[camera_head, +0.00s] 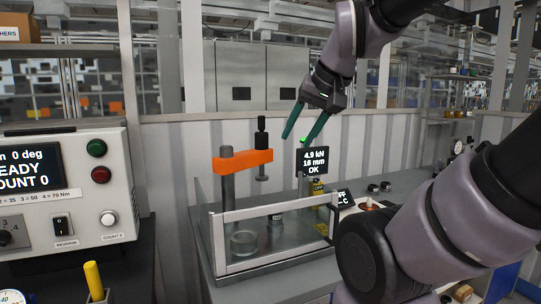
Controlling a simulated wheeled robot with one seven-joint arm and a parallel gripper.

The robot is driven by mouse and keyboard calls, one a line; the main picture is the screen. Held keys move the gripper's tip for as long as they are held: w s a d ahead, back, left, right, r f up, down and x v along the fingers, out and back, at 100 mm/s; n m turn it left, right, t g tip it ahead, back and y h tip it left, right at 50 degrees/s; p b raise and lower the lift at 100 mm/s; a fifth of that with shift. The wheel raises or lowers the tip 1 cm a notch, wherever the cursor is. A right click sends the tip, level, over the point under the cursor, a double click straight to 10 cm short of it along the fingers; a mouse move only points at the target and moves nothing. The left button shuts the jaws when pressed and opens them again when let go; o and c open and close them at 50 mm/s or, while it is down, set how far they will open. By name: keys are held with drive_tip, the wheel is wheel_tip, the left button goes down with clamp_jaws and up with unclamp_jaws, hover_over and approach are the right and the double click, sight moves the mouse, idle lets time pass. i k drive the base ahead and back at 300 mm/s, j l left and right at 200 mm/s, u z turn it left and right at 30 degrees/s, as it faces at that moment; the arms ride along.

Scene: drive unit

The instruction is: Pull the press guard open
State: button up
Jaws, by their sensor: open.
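The press guard (280,214) is a clear box-like panel with a pale metal frame at the front of the press on the bench. Its front panel stands upright across the press base. Behind it stands the press (242,161), with an orange crossbar, grey posts and a black ram. My gripper (303,139) has two green fingers spread apart, pointing down. It is empty and appears above the guard, near the press display; its exact distance from the guard is hard to tell. I see no contact with the guard.
A small display (313,161) reads 4.9 kN, 16 mm, OK. A control box (65,190) with buttons and a screen stands at left. A yellow-handled item (94,280) is at the lower left. My own arm covers the right side of the bench.

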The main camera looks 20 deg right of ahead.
sight(218, 220)
drive_tip(key=k+l+u, duration=0.1)
drive_tip(key=l, duration=0.3)
drive_tip(key=k+l+u, duration=0.1)
drive_tip(key=k+l, duration=0.15)
drive_tip(key=k+l+u, duration=0.1)
drive_tip(key=l, duration=0.35)
drive_tip(key=l+u, duration=0.3)
drive_tip(key=l, duration=0.9)
drive_tip(key=i+l+u, duration=0.1)
drive_tip(key=i+l, duration=0.2)
drive_tip(key=k+j+z, duration=0.1)
drive_tip(key=z, duration=0.35)
drive_tip(key=k, duration=0.05)
